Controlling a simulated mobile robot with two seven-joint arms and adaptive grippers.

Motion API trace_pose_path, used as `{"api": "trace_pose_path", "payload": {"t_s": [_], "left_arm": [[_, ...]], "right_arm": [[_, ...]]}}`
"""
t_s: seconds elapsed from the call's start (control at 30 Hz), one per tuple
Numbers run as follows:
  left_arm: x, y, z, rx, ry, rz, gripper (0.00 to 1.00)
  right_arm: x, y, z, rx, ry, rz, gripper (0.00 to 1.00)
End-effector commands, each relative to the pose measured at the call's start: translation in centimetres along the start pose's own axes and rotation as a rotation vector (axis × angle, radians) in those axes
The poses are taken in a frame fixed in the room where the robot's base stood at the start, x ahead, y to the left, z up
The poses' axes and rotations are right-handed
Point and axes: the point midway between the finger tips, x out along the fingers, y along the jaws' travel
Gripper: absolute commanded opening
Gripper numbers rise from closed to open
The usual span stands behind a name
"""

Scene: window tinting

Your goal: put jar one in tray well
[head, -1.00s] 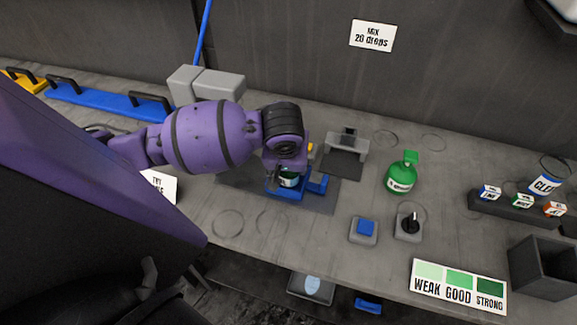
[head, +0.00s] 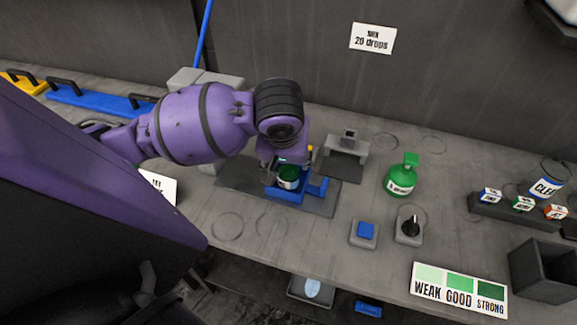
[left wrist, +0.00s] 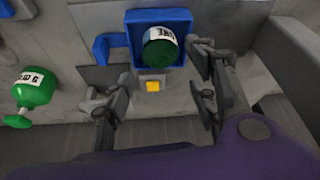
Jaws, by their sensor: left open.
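A jar (head: 288,177) with a dark green top and a white label, its lettering partly readable, sits in the square blue tray well (head: 287,197). In the left wrist view the jar (left wrist: 160,48) is inside the blue walls of the well (left wrist: 133,18), leaning slightly in the picture. My left gripper (head: 284,163) is open just above and behind the jar. In the left wrist view its fingers (left wrist: 160,82) are spread wide, with no jar between them. The gripper partly hides the jar's far side in the head view. My right gripper is not in view.
A green bottle (head: 401,178), a blue button (head: 366,230) and a black knob (head: 409,224) stand to the right. A grey bracket (head: 347,145) is behind the well. The blue bar with handles (head: 92,99) lies far left. The front-left bench is clear.

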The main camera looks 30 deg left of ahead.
Motion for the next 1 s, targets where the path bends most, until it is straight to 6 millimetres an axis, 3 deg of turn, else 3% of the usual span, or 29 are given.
{"api": "trace_pose_path", "payload": {"t_s": [0.1, 0.3, 1.0], "left_arm": [[-2.4, 0.1, -0.1, 0.0, 0.003, 0.003, 0.52], [-4.5, 0.0, 0.0, 0.0, 0.0, 0.0, 0.52], [-4.9, 0.0, 0.0, -0.001, -0.001, -0.001, 0.52]], "right_arm": [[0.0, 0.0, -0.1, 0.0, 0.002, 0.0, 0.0], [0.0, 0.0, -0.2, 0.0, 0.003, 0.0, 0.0], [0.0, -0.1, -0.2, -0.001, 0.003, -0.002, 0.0]]}}
